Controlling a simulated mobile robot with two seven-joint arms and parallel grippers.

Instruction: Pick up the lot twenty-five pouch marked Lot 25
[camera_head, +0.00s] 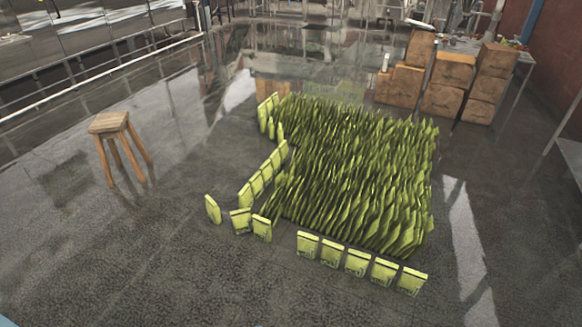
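Many yellow-green pouches stand upright on the floor in a dense block (350,170). A front row of several separate pouches (357,263) faces me, with dark printing too small to read. A few more stand at the left: one turned edge-on (213,209), one beside it (241,220) and another (262,227). A slanting line of pouches (262,178) runs along the block's left side. I cannot tell which pouch is marked Lot 25. Neither of my grippers shows in the head view.
A wooden stool (109,124) stands at the left. A railing (100,70) crosses the back left.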

